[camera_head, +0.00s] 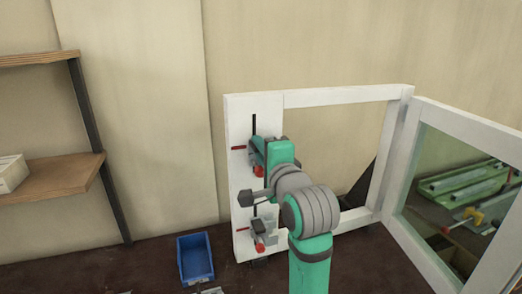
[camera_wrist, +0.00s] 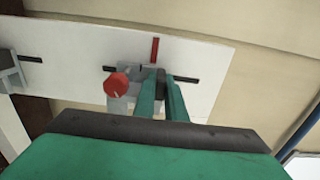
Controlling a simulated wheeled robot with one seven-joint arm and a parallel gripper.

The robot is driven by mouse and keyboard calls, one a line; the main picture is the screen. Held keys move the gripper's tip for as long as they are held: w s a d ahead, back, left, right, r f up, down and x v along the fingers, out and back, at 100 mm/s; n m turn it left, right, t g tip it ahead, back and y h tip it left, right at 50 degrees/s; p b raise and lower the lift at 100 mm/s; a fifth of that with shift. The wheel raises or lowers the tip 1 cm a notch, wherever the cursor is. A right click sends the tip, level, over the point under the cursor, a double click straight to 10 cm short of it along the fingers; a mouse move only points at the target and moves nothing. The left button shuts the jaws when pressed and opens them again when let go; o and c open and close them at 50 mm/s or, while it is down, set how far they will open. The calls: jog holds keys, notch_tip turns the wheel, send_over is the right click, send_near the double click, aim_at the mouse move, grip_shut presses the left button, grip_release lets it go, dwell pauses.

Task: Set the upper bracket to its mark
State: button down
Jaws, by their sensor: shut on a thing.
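The upper bracket (camera_head: 256,160) sits on the upright white board's upper slot, partly hidden behind my gripper (camera_head: 262,152). In the wrist view the grey bracket (camera_wrist: 128,71) has a red knob (camera_wrist: 116,84) facing the camera. My gripper (camera_wrist: 161,82) is shut on a dark part of the bracket beside the knob. The bracket's red mark (camera_wrist: 155,48) is a short bar on the board, close to the bracket's right part in this view. The mark also shows in the head view (camera_head: 238,148), left of the bracket. Exact alignment is hard to tell.
A lower bracket (camera_head: 265,229) with a red knob and its own red mark (camera_head: 242,229) sits below. A blue bin (camera_head: 195,258) stands left of the board. A hinged glazed frame (camera_head: 455,180) stands open at right. Wooden shelves (camera_head: 55,178) are at far left.

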jog(key=shift+a+r, duration=0.1)
jog(key=shift+r, duration=0.8)
jog(key=shift+a, duration=0.1)
jog(key=c, duration=1.8)
grip_release()
jog(key=shift+s, duration=0.1)
jog(key=shift+s+d, duration=0.25)
jog(key=shift+s, duration=0.05)
jog(key=v, duration=1)
